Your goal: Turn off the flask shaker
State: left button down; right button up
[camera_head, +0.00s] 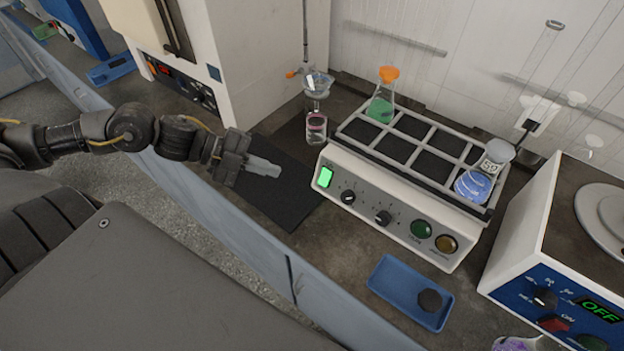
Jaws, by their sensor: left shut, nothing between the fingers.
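The flask shaker (330,205) is a white box on the bench with a grey rack of compartments on top. Its front panel has a lit green switch (325,177) at the left end, two black knobs (383,217), a green button (421,229) and an amber button (446,243). A flask with green liquid (380,109) and an orange stopper stands in the rack's back left. A flask with blue liquid (474,184) stands at its right end. My left gripper (268,168) is shut and empty, left of the green switch and apart from it. My right gripper is out of view.
A black mat (277,205) lies below my left gripper. A blue tray (405,300) with a dark round piece is in front of the shaker. A device with an "OFF" display (600,311) stands at the right. A glass funnel and vessel (316,128) stand behind the mat.

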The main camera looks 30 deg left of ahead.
aim_at(325, 177)
pick_arm(q)
jog(key=x, duration=0.3)
jog(key=w+p+x, duration=0.1)
jog(key=x, duration=0.3)
jog(key=a+x, duration=0.1)
jog(key=x, duration=0.2)
jog(key=shift+w+d+f, duration=0.3)
jog(key=shift+f, duration=0.15)
jog(key=shift+w+f, duration=0.5)
jog(key=shift+f, duration=0.05)
